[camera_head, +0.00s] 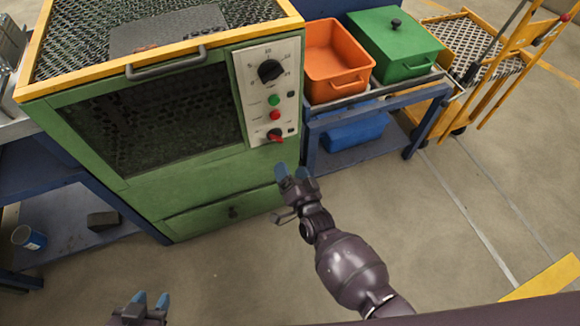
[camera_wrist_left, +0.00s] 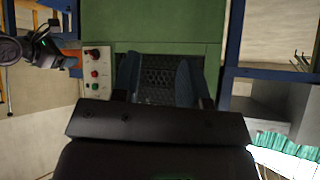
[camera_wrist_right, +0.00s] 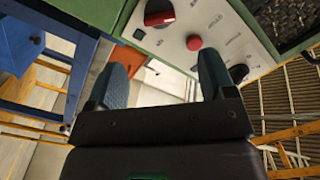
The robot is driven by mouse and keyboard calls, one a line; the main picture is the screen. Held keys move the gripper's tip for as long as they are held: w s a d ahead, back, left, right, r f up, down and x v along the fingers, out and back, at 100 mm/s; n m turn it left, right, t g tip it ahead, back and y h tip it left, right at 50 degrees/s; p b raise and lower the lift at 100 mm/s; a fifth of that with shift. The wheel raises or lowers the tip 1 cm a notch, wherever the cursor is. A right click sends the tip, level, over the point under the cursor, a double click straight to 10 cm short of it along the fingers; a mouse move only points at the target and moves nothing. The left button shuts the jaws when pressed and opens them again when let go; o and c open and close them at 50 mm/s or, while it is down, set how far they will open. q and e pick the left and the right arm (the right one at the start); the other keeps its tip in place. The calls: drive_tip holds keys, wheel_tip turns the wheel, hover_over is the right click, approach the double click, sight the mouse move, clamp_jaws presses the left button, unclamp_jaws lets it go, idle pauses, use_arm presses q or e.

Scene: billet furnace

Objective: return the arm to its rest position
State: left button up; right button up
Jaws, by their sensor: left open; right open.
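My right gripper (camera_head: 296,174) is open and empty in front of the furnace, just below its control panel. In the right wrist view its blue fingertips (camera_wrist_right: 162,78) stand apart, with the panel beyond them. My left gripper (camera_head: 150,301) is low at the bottom edge of the head view. It is open and empty, and its fingers (camera_wrist_left: 158,78) point at the furnace's dark mesh window. The green furnace (camera_head: 200,190) has a white panel (camera_head: 268,90) with a black dial, a green button, a red button and a red knob. Its front door looks shut.
An orange bin (camera_head: 335,60) and a green lidded box (camera_head: 394,45) stand on a blue bench right of the furnace. A yellow cart (camera_head: 480,45) is at the far right. The floor at right is open.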

use_arm(q)
drive_tip(key=shift+r, duration=0.1)
idle(0.4)
use_arm(e)
drive_tip(key=s+d+r+n+g+h+p, duration=0.2)
drive_tip(key=s+d+r+n+g+p, duration=0.15)
drive_tip(key=s+d+r+n, duration=0.55)
use_arm(q)
wheel_tip(320, 180, up, 8)
drive_tip(key=t+p, duration=0.1)
drive_tip(key=p, duration=0.5)
drive_tip(key=shift+w+r, duration=0.2)
drive_tip(key=shift+w, duration=0.05)
use_arm(e)
drive_tip(key=s+d+r+m+g+h, duration=0.1)
drive_tip(key=s+d+r, duration=0.1)
drive_tip(key=s+d, duration=0.5)
drive_tip(key=s+d+r+m+g+h, duration=0.1)
drive_tip(key=s+d+h, duration=0.1)
drive_tip(key=s+d, duration=0.6)
drive_tip(key=s, duration=0.6)
drive_tip(key=shift+s+r+m+g+h, duration=0.15)
drive_tip(key=shift+r+m+g+h, duration=0.15)
drive_tip(key=shift+r+g, duration=0.1)
use_arm(q)
drive_tip(key=shift+w+r, duration=0.15)
drive_tip(key=shift+w, duration=0.1)
use_arm(e)
drive_tip(key=shift+c, duration=0.2)
